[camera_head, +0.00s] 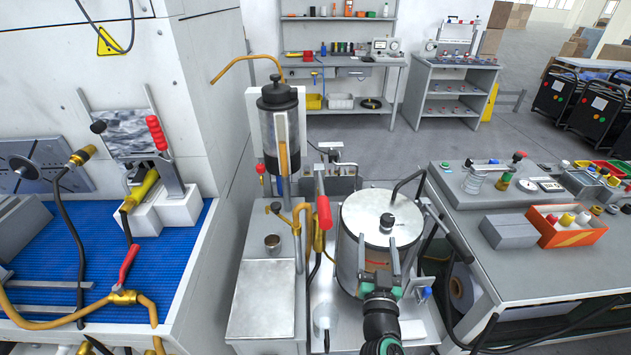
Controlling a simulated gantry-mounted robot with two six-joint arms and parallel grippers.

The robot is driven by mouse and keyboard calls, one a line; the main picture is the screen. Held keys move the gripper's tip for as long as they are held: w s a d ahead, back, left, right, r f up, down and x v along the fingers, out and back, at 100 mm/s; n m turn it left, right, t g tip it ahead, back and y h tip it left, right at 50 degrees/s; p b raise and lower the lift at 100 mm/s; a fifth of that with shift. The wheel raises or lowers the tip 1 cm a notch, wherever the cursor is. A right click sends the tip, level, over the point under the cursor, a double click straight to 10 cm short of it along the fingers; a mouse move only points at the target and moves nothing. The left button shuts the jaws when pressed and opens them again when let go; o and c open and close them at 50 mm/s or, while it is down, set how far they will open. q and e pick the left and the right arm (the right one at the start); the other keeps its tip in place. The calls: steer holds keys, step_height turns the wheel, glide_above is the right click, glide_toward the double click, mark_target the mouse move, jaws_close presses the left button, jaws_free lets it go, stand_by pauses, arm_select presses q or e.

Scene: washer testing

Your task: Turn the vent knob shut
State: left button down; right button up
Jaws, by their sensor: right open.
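A steel pot (352,255) with a round flat lid (365,211) stands right of centre. A small black knob (387,220) sits on the lid; I take it as the vent knob, though no label shows. My right gripper (379,245) comes up from the bottom edge in front of the pot. Its two fingers are spread apart with nothing seen between them. The fingertips are just below the black knob in the picture; I cannot tell whether they touch the pot. My left gripper is not in view.
A red-handled valve (323,212) stands close left of the pot. A tall canister (279,130) stands behind it. A bench (510,262) with an orange box (567,228) is at right. A blue ribbed worktop (60,250) with hoses is at left.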

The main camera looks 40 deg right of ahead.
mark_target(389, 223)
steer(key=shift+n+g+y, duration=0.3)
steer(key=shift+g, duration=0.1)
steer(key=w+d, duration=0.1)
steer(key=d, duration=0.2)
steer(key=w+d+p, duration=0.1)
steer(key=d, duration=0.3)
steer(key=w+d, duration=0.1)
steer(key=d, duration=0.2)
steer(key=shift+w+d+f+p, duration=0.3)
steer(key=shift+w+f, duration=0.05)
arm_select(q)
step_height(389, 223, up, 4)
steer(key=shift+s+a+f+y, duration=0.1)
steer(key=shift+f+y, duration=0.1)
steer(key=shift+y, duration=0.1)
arm_select(e)
jaws_close()
